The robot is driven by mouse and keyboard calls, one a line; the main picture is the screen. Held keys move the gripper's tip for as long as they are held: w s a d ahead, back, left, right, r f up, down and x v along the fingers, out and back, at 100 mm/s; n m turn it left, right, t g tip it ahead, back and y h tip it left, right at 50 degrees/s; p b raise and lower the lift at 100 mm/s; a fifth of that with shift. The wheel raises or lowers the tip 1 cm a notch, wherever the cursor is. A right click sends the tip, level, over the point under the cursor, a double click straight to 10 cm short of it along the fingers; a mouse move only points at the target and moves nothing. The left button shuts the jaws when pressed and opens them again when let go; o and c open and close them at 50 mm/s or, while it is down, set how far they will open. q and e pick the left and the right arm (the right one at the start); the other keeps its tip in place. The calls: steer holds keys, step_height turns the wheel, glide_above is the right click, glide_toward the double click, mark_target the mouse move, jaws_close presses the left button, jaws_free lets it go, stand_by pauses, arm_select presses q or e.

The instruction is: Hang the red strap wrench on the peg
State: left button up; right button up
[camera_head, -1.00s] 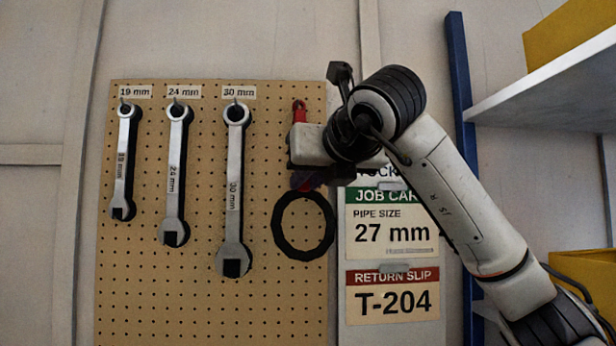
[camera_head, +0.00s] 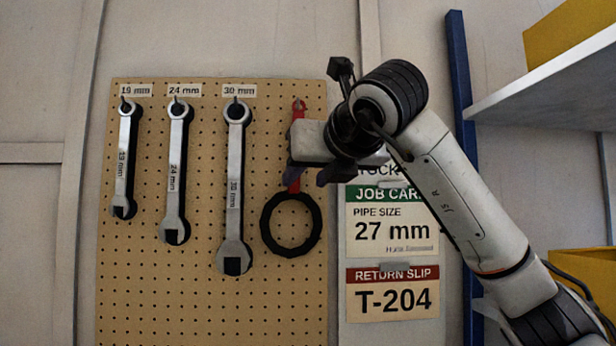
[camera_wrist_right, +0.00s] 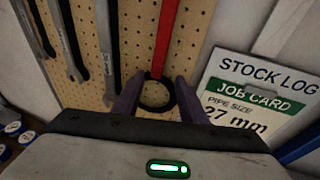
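The red strap wrench (camera_head: 298,107) hangs on the pegboard, right of the 30 mm wrench. The top of its handle is at a peg, and its black strap loop (camera_head: 263,224) hangs below. The middle of the handle is hidden behind my right wrist in the head view. My right gripper (camera_head: 304,180) is in front of the handle, its fingers apart. In the right wrist view the red handle (camera_wrist_right: 165,38) and black loop (camera_wrist_right: 157,108) show between and beyond the spread fingers of the gripper (camera_wrist_right: 158,88). My left gripper is out of view.
Three silver wrenches hang on the pegboard (camera_head: 205,290) under labels 19, 24 and 30 mm. A board with a job card (camera_head: 392,225) and return slip (camera_head: 392,297) is to the right. A white shelf (camera_head: 560,95) and blue post (camera_head: 461,90) stand farther right.

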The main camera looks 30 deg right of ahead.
steer(key=b+v, duration=0.2)
steer(key=v, duration=0.8)
